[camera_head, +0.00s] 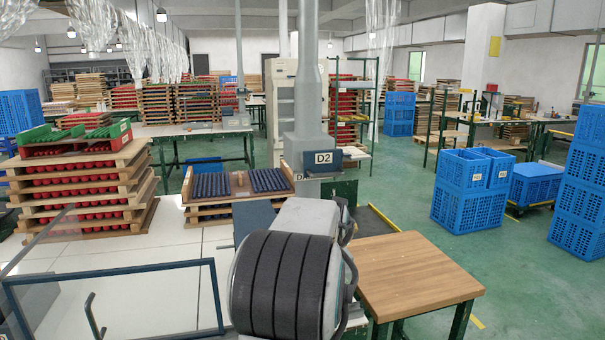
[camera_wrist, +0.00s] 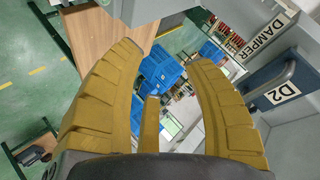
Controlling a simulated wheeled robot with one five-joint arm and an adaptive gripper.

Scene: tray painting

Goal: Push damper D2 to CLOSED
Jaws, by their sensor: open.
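Damper D2 (camera_head: 325,171) is a dark blue-grey part with a white D2 label, mounted on a grey duct (camera_head: 308,120) in the head view. In the wrist view, D2 (camera_wrist: 262,77) is at the right edge, with a raised bar and its label tilted. A white DAMPER label (camera_wrist: 263,38) is above it. My gripper (camera_wrist: 166,56) has its tan fingers spread open, with nothing between them. D2 lies to the right of the right finger, with no contact visible. My arm hides the gripper in the head view. The CLOSED marking cannot be made out.
A wooden table (camera_head: 415,275) stands to the right of my arm. Stacked trays with blue parts (camera_head: 243,184) stand left of the duct. Red-part trays (camera_head: 85,190) are at left, a glass panel frame (camera_head: 115,270) at front left. Blue crates (camera_head: 470,190) stand on open green floor.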

